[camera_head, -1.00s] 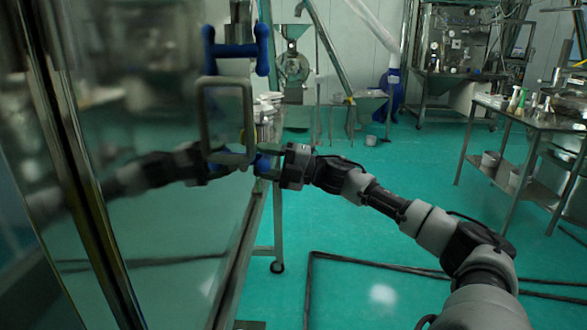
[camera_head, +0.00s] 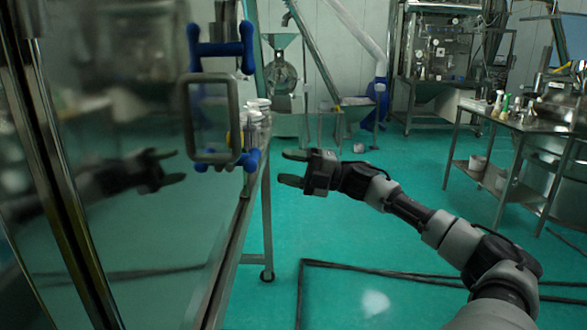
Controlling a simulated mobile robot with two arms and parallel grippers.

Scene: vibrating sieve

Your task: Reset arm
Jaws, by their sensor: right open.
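My right gripper (camera_head: 286,168) is in the middle of the camera_head view, its arm coming in from the lower right. Its two fingers point left and stand apart, with nothing between them. A grey rectangular handle (camera_head: 184,122) stands out from a glossy panel (camera_head: 100,240) on the left. Blue parts (camera_head: 247,48) show around the handle. The gripper is to the right of the handle, with a clear gap between them. The panel mirrors my right arm and gripper. My left gripper is not in view.
A metal table (camera_head: 535,124) with small bottles stands at the right. Machines (camera_head: 440,60) stand along the back wall. A dark frame (camera_head: 300,290) lies on the green floor. The floor right of the panel is mostly open.

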